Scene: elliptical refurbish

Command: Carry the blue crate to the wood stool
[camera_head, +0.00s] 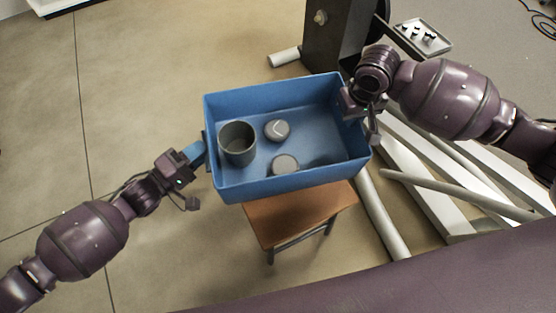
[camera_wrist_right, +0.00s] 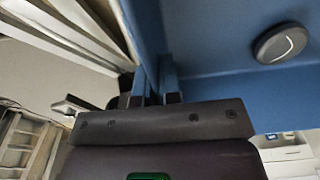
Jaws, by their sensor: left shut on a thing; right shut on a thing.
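The blue crate (camera_head: 325,88) is held up in the middle of the head view, above the wood stool (camera_head: 292,216). A grey cup (camera_head: 238,148) and two small round grey items (camera_head: 277,130) lie inside it. My left gripper (camera_head: 198,157) is shut on the crate's left end. My right gripper (camera_head: 366,103) is shut on the crate's right end. In the right wrist view the fingers (camera_wrist_right: 158,90) pinch the blue crate wall (camera_wrist_right: 205,35). The crate hides the far part of the stool seat. I cannot tell whether crate and seat touch.
White beams (camera_head: 425,190) and pipes lie on the floor at the right, close to the stool. The floor at the left is clear.

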